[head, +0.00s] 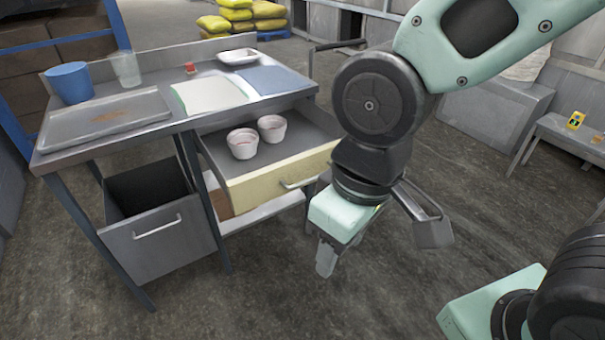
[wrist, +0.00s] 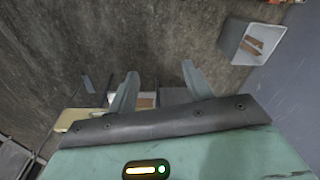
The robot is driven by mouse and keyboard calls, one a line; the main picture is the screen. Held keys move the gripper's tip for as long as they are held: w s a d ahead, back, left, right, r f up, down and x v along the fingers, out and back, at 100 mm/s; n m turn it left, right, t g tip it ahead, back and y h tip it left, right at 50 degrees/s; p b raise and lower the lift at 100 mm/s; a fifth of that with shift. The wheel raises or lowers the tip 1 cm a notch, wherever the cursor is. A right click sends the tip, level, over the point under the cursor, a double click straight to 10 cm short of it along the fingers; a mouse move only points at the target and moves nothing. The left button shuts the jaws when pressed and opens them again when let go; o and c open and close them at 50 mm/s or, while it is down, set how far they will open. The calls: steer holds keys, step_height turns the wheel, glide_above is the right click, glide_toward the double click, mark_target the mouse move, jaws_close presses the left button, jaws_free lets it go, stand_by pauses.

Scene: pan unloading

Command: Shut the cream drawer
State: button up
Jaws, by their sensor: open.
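The cream drawer (head: 280,176) under the metal table is pulled out in the head view. Its cream front has a metal bar handle (head: 300,181), and two white ramekins with reddish contents (head: 243,143) stand inside. My gripper (head: 326,262) points down in front of the drawer, to the right of its front, apart from it. In the wrist view my gripper (wrist: 160,84) shows its two fingers spread with nothing between them. A cream edge, likely the drawer front (wrist: 74,119), shows at lower left there, partly hidden by my gripper body.
A grey lower drawer (head: 160,236) stands open at left. The table (head: 160,130) holds a tray (head: 105,118), blue cup (head: 70,83), clear cup (head: 126,69) and white dish (head: 238,57). A grey bin (wrist: 246,42) shows in the wrist view.

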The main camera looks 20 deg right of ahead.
steer(key=w+f+m+b, duration=0.1)
steer(key=w+f+m, duration=0.1)
steer(key=w+f+m+t+b, duration=0.1)
steer(key=w+f+m+b, duration=0.1)
steer(key=w, duration=0.1)
steer(key=w+f+m+t+y+b, duration=0.1)
steer(key=w+f+m, duration=0.1)
steer(key=w, duration=0.1)
steer(key=shift+w+a+b, duration=0.2)
steer(key=shift+w+b, duration=0.05)
steer(key=shift+b, duration=0.05)
jaws_close()
steer(key=m+t+b, duration=0.7)
steer(key=m+b, duration=0.1)
steer(key=m, duration=0.7)
glide_toward(298, 176)
steer(key=b+x, duration=0.1)
steer(key=x, duration=0.5)
steer(key=shift+d, duration=0.1)
